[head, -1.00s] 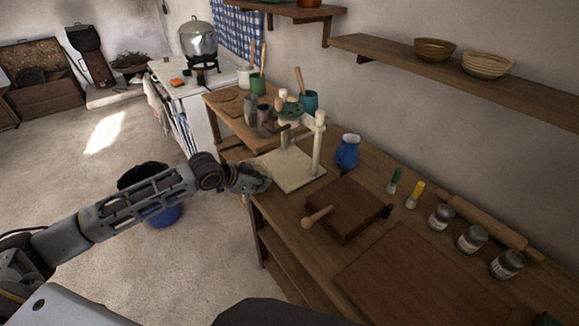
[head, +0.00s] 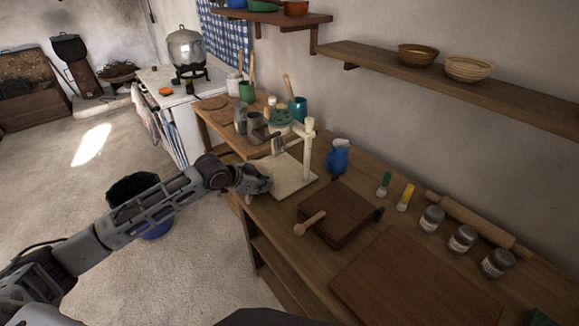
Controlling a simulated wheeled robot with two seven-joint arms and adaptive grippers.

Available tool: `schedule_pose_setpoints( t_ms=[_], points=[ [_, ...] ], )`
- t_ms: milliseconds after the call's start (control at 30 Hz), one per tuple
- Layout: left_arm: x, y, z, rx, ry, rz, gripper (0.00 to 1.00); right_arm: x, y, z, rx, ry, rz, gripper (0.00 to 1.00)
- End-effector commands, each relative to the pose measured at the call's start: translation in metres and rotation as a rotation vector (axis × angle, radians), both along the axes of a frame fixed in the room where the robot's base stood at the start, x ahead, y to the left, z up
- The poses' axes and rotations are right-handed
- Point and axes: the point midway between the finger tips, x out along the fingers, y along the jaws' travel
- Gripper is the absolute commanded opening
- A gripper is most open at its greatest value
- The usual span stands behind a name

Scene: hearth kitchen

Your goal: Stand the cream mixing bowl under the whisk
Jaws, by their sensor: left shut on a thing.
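My left gripper (head: 260,183) is at the left edge of the pale stand base (head: 293,178) on the wooden bench. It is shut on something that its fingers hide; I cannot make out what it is. I cannot pick out the cream mixing bowl as a separate shape; it may be hidden at the gripper. A pale upright post (head: 308,147) rises from the base, with a crosspiece near its top. The whisk is too small or hidden to tell apart there. My right gripper is not in view.
A blue jug (head: 338,156) stands just right of the stand. A dark wooden board (head: 338,212) with a wooden mallet-like tool (head: 309,223) lies in front. Several jars and a rolling pin (head: 478,224) are further right. A brown bowl (head: 417,54) and a pale ribbed bowl (head: 468,69) sit on the shelf.

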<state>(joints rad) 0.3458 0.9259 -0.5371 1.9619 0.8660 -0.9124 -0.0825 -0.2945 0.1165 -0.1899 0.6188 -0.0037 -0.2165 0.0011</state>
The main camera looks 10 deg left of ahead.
Motion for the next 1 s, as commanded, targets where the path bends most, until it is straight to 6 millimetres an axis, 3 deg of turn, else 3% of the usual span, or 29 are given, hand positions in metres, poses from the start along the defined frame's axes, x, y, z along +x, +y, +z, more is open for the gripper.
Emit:
schedule_pose_setpoints(
  t_ms=[500, 800, 1000],
  points=[
    [0.046, -0.026, 0.002, -0.001, -0.004, -0.001, 0.0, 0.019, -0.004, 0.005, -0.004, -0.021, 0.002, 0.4],
    [0.072, -0.041, 0.003, -0.001, -0.004, -0.001, 0.0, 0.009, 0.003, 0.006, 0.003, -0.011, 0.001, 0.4],
    [0.08, -0.045, 0.001, 0.0, -0.003, -0.001, 0.0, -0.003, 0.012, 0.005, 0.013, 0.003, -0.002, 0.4]
  ],
)
